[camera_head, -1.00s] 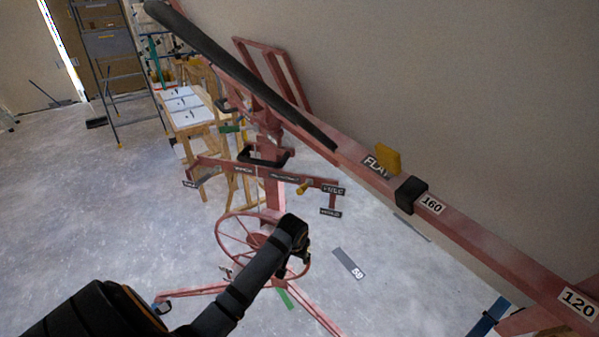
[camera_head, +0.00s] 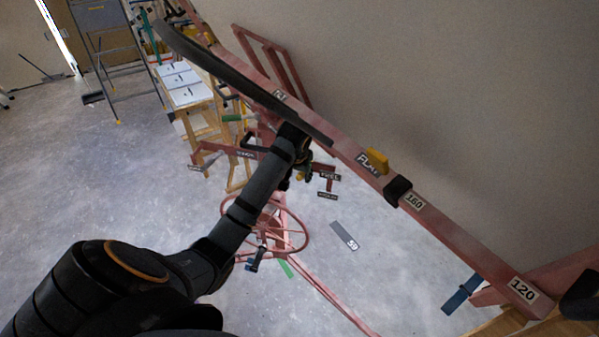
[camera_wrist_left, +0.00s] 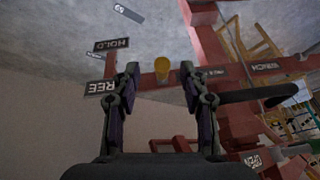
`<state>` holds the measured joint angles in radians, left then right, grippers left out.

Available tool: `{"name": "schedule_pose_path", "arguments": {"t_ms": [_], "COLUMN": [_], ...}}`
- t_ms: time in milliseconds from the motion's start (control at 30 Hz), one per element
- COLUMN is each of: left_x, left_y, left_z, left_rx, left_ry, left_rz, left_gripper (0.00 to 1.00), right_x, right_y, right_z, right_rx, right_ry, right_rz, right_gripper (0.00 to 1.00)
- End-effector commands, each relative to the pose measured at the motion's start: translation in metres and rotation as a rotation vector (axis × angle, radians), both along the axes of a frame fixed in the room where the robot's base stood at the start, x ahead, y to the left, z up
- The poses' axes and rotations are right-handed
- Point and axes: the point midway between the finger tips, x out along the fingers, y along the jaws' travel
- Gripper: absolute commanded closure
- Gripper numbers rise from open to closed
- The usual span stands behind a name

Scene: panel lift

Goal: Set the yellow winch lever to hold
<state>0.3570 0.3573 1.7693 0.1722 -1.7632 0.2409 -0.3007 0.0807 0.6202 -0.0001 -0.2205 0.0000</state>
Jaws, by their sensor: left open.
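The yellow winch lever's knob (camera_wrist_left: 162,67) shows in the left wrist view, between and just beyond my open left fingertips (camera_wrist_left: 160,76). I cannot tell whether they touch it. The HOLD plate (camera_wrist_left: 111,44) and the larger FREE plate (camera_wrist_left: 101,88) are left of the knob, on the red frame. In the head view my left gripper (camera_head: 298,168) is at the lift's crossbar and hides the knob. Two dark plates (camera_head: 329,176) show just right of it. My right gripper is not in view.
The long red beam (camera_head: 440,230) with a black pad (camera_head: 240,80) slopes across above the gripper. A red handwheel (camera_head: 300,225) is below it. A WINCH plate (camera_wrist_left: 265,66) is on the crossbar. A dark shape at the lower right is unclear.

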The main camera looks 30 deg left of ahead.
Motion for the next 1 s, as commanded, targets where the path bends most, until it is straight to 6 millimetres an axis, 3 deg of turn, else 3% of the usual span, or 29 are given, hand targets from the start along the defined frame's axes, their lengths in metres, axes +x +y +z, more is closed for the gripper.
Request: {"name": "schedule_pose_path", "arguments": {"t_ms": [67, 200, 333, 667, 1000], "left_x": [0.015, 0.021, 0.027, 0.028, 0.028], "left_y": [0.008, 0.011, 0.015, 0.015, 0.015], "left_z": [0.003, -0.027, -0.040, -0.047, -0.046], "left_rx": [-0.002, -0.002, -0.001, 0.000, 0.000], "left_ry": [0.003, 0.005, 0.002, 0.000, 0.000], "left_rz": [0.002, 0.000, 0.001, 0.000, 0.000], "left_gripper": [0.56, 0.56, 0.56, 0.56, 1.00], "right_x": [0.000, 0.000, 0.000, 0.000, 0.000], "right_y": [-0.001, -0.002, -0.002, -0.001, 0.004], "right_z": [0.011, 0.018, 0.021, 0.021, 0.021], "right_rx": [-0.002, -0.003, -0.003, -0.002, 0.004], "right_ry": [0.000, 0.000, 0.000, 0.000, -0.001], "right_rz": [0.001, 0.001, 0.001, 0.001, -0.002], "right_gripper": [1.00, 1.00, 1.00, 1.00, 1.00]}}
